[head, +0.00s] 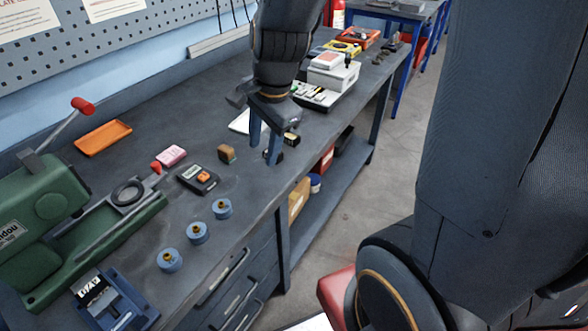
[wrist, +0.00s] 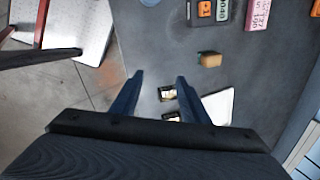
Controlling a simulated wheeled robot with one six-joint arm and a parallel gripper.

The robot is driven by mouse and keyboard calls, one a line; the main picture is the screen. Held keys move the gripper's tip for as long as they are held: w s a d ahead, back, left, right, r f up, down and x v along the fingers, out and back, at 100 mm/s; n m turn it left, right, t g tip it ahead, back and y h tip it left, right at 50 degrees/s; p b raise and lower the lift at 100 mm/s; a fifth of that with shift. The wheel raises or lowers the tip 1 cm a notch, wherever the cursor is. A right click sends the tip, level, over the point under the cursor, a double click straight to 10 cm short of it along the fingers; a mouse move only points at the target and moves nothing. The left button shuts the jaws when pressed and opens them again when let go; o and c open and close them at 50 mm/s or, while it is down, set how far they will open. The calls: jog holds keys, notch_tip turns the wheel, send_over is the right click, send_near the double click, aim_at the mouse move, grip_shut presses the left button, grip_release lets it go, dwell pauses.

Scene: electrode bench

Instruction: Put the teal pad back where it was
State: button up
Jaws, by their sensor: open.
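I cannot make out a teal pad in either view. My gripper (head: 263,154) is open over the bench, its two blue fingers pointing down. Two small black blocks with pale tops lie close by; one black block (wrist: 167,93) shows just past the fingertips. Another black block (head: 291,139) shows right of the fingers in the head view. A white sheet (wrist: 218,105) lies beside them, partly hidden by a finger. A brown block (head: 227,153) stands left of the gripper.
On the bench (head: 150,215) are three blue round holders, one of them (head: 197,232) in the middle, a dark meter (head: 198,178), a pink box (head: 171,155), an orange tray (head: 103,136) and a green machine (head: 45,215). A white device (head: 333,74) stands behind the gripper.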

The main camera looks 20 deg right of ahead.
jog(key=s+d+f+n+g+h, duration=0.1)
jog(key=s+d+n, duration=0.3)
jog(key=s+n, duration=0.4)
jog(key=shift+f+n, duration=0.8)
jog(key=shift+n, duration=2.4)
